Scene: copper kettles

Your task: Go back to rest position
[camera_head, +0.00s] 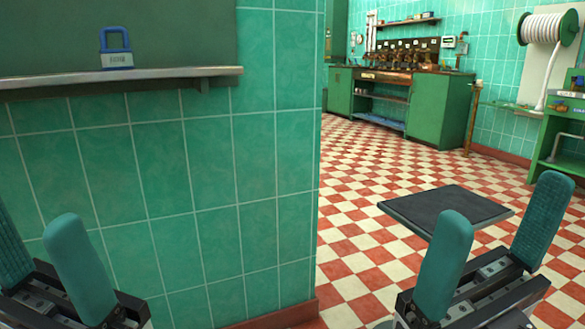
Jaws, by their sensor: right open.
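My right gripper (505,202) is at the lower right with its two teal fingers wide apart and nothing between them. My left gripper (32,222) is at the lower left, partly cut off by the picture's edge. Its teal fingers stand apart and hold nothing that I can see. Both grippers point up and forward, clear of the things around them.
A green tiled wall (205,200) fills the left, with a shelf (150,74) bearing a blue-and-grey padlock (116,48). A dark flat tabletop (415,212) lies behind my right gripper. Checkered floor (345,165) is open toward green cabinets (425,105) bearing copper kettles. A white hose reel (548,27) hangs right.

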